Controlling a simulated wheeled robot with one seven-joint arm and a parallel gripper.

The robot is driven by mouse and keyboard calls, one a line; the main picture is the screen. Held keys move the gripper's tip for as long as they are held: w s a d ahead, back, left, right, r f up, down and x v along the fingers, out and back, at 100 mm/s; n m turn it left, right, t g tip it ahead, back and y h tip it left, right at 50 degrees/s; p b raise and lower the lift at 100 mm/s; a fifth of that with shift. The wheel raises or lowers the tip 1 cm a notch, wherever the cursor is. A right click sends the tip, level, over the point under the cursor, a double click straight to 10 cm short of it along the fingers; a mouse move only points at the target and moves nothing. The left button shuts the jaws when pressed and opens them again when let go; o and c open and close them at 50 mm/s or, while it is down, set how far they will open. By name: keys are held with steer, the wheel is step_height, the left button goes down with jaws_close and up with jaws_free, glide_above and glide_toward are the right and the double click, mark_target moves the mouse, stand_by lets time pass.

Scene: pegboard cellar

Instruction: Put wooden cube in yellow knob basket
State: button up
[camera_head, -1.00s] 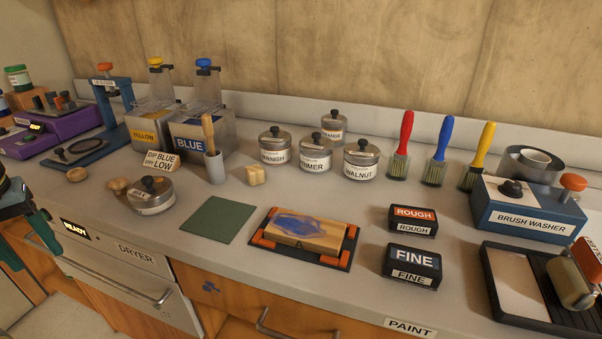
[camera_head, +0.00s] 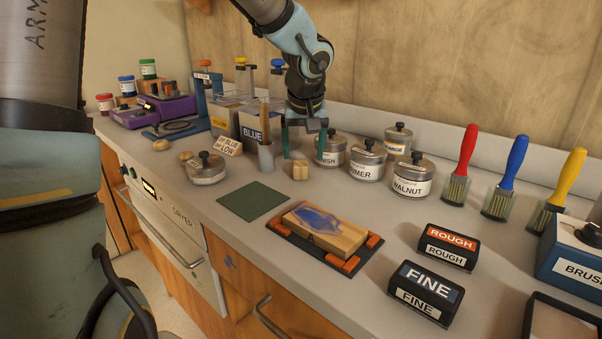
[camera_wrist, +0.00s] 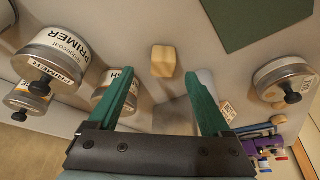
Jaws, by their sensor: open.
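The wooden cube (camera_head: 300,170) is small and pale and sits on the grey counter, left of the varnish jar. It also shows in the wrist view (camera_wrist: 163,61), just beyond and between my fingertips. My gripper (camera_head: 304,145) points down above the cube, its green fingers open and empty; they also show in the wrist view (camera_wrist: 160,78). The yellow-knob basket (camera_head: 243,80) stands raised at the back, above the tank labelled YELLOW (camera_head: 224,121). Its inside cannot be seen. A similar blue-knob basket (camera_head: 277,84) stands to its right, partly behind my arm.
A brush cup (camera_head: 266,158) and a sign reading "DIP BLUE DRY LOW" (camera_head: 230,146) stand left of the cube. Metal jars (camera_head: 367,163) stand to its right. A green mat (camera_head: 253,201) and a stained board (camera_head: 325,229) lie in front.

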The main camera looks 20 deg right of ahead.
mark_target(300, 163)
steer(key=shift+w+p+x, duration=0.2)
steer(key=shift+x, duration=1.4)
steer(key=shift+w+p+x, duration=0.15)
steer(key=shift+x, duration=1.45)
steer(key=shift+a+r, duration=0.2)
steer(key=shift+c, duration=0.3)
jaws_close()
